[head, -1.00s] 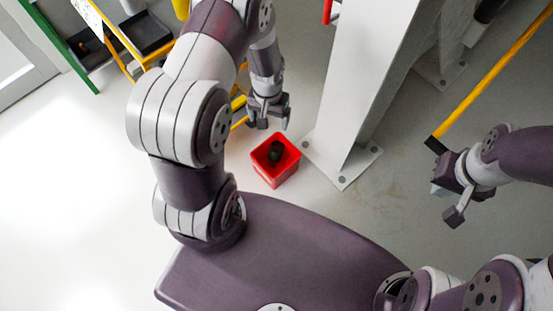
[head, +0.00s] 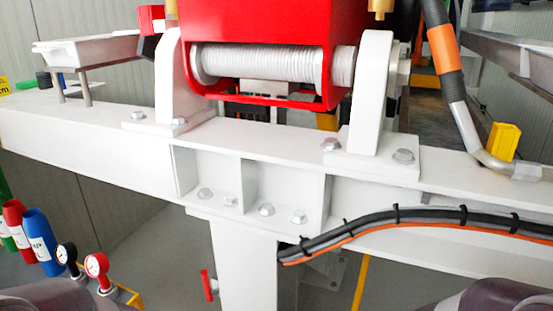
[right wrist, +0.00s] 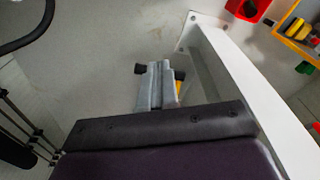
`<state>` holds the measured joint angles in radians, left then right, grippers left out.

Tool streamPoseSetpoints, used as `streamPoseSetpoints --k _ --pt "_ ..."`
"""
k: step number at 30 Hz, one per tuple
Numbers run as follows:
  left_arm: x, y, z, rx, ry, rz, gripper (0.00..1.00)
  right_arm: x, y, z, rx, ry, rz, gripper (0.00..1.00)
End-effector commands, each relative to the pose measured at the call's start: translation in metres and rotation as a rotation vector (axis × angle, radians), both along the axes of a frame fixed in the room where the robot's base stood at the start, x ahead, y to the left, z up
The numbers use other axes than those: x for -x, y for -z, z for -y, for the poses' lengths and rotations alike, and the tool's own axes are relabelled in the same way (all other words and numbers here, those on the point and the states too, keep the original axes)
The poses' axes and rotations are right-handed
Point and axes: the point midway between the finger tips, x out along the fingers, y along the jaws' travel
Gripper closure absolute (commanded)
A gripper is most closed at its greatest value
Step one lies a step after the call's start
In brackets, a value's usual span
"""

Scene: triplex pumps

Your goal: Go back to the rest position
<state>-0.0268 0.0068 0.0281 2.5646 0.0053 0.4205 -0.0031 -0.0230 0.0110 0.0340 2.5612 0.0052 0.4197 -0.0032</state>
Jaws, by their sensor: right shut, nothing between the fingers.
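My right gripper (right wrist: 156,85) shows in the right wrist view. Its two fingers are together with nothing between them, above bare grey floor and left of a white steel post (right wrist: 262,88). My left gripper is in neither current view. In the head view only small purple parts of my arms show in the two bottom corners, and both grippers are out of that picture.
A white steel beam (head: 90,150) crosses the head view, carrying a red pump body (head: 262,22). A black and orange hose (head: 420,217) runs along it. Gauges (head: 97,266) stand lower left. A red bin (right wrist: 247,8) sits beyond the post.

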Motion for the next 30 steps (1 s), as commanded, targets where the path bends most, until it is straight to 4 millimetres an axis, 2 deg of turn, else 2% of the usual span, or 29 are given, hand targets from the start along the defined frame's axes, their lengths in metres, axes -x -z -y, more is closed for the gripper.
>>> streamPoseSetpoints --k 1,5,8,12,15,18,21,30 --pt "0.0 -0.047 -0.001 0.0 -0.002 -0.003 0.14 -0.001 -0.048 0.0 0.0 0.0 0.003 1.0" --pt "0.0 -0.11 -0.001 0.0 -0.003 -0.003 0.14 -0.001 -0.111 0.0 0.0 0.0 0.003 1.0" --pt "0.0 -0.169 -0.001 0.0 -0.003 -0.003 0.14 0.0 -0.171 0.0 0.0 0.0 0.003 1.0" --pt "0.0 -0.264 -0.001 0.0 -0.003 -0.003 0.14 0.0 -0.266 0.0 0.0 0.0 0.003 1.0" --pt "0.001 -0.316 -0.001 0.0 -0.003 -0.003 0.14 0.0 -0.318 0.0 0.0 0.0 0.003 1.0" --pt "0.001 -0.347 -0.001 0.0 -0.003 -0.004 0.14 0.0 -0.349 0.0 0.0 0.0 0.003 1.0" --pt "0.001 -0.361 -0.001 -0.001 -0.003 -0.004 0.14 0.0 -0.362 0.0 0.0 0.0 0.002 1.0" --pt "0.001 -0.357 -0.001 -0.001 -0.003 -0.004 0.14 0.001 -0.359 0.0 0.0 0.0 0.001 1.0"
